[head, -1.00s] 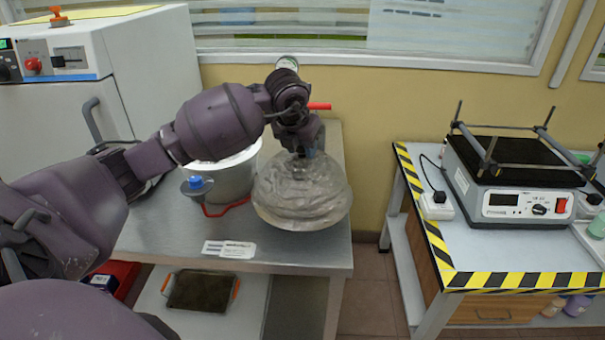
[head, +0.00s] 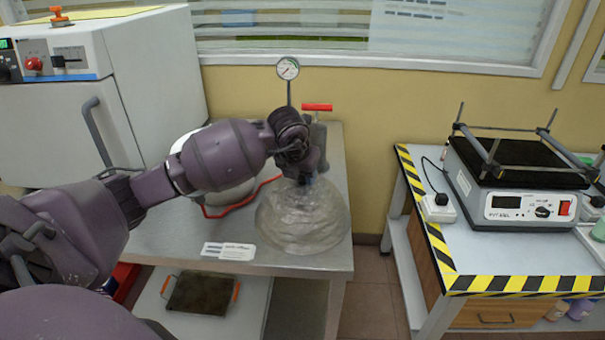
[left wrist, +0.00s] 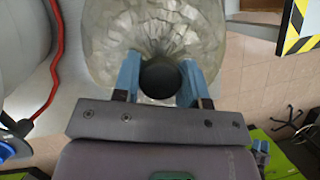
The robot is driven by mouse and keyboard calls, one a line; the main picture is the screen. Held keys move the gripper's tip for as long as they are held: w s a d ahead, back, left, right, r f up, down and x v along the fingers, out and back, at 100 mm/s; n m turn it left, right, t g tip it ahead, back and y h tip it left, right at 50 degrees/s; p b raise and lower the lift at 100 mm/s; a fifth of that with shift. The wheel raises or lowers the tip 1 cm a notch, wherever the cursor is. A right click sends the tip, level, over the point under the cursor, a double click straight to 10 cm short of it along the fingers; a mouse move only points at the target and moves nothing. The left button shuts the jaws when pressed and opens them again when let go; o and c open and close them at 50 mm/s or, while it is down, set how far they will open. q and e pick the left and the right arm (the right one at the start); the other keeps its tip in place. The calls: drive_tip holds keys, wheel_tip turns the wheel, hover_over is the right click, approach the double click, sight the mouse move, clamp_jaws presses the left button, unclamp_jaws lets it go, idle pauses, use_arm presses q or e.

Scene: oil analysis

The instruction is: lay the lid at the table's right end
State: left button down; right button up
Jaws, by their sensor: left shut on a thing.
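The lid (head: 302,222) is a clear, wrinkled-looking dome at the right end of the steel table (head: 170,240). My left gripper (head: 306,180) is above its top. In the left wrist view, the blue fingers (left wrist: 160,84) are shut on the lid's round black knob (left wrist: 162,76), with the clear dome (left wrist: 150,25) beyond. The lid looks level, its rim at or just above the tabletop; I cannot tell if it touches. The pot (head: 228,196) stands left of the lid, partly hidden by my left arm. My right gripper is not in view.
A red hose (head: 262,187) curves beside the pot. A gauge (head: 288,68) and a red handle (head: 317,107) stand behind the lid. A paper label (head: 228,251) lies near the front edge. A gap separates this table from the striped bench (head: 520,283).

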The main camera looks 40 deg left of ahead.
use_arm(q)
drive_tip(key=c, duration=1.1)
unclamp_jaws()
drive_tip(key=shift+f, duration=0.15)
drive_tip(key=o, duration=0.4)
drive_tip(key=shift+o, duration=0.2)
